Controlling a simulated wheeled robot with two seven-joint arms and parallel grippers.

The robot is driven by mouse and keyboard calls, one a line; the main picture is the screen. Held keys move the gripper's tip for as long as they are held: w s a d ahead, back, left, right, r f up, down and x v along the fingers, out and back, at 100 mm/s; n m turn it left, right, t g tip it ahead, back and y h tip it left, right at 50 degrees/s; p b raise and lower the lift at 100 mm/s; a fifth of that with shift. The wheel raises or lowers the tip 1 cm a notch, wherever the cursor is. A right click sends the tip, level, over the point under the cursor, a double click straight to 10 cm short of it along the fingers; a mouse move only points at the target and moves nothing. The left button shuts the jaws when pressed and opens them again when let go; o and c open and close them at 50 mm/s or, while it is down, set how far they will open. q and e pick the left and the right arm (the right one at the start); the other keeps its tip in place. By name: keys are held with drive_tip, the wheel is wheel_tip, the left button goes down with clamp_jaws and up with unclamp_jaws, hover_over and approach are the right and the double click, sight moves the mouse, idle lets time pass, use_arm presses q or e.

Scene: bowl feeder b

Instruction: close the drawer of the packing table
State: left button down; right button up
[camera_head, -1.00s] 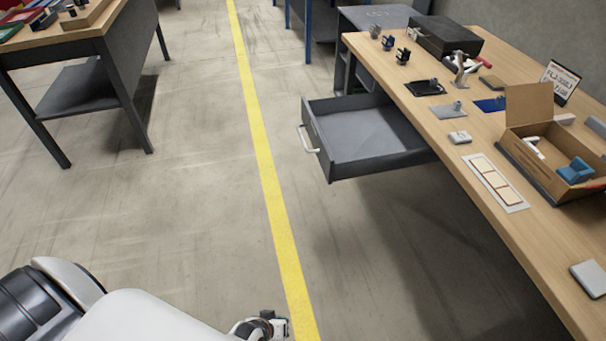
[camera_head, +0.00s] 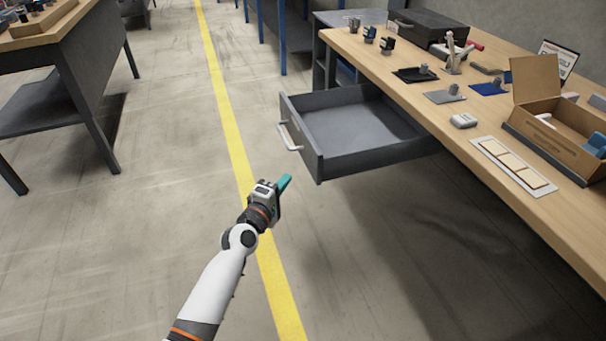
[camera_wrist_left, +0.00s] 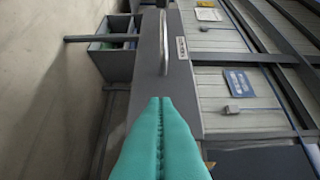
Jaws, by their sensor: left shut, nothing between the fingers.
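The packing table (camera_head: 390,75) stands at the right with a wooden top. Its grey drawer (camera_head: 355,125) is pulled out to the left and looks empty inside. A pale bar handle (camera_head: 289,136) is on the drawer's front. My left gripper (camera_head: 285,182) has teal fingers, shut and empty, in front of the drawer and just left of it in the head view, apart from it. In the left wrist view the shut fingers (camera_wrist_left: 160,105) point at the drawer front (camera_wrist_left: 182,95), with the handle (camera_wrist_left: 164,45) beyond their tips. My right gripper is not in view.
On the tabletop are an open cardboard box (camera_head: 560,110), a black case (camera_head: 428,28), a card with pale squares (camera_head: 512,165) and several small parts. Another table (camera_head: 75,60) stands at the left. The floor between, with a yellow line (camera_head: 228,120), is clear.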

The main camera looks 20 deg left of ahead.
sight(311, 163)
use_arm(q)
drive_tip(key=w+d, duration=0.2)
drive_tip(key=w, duration=0.1)
drive_tip(key=w+d, duration=0.1)
drive_tip(key=shift+w, duration=0.35)
drive_tip(key=shift+w+d, duration=0.3)
drive_tip(key=shift+d, duration=0.2)
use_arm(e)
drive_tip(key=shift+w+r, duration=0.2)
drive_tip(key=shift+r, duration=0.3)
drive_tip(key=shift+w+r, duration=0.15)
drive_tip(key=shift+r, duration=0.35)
use_arm(q)
drive_tip(key=shift+w+b, duration=0.1)
drive_tip(key=shift+b, duration=0.2)
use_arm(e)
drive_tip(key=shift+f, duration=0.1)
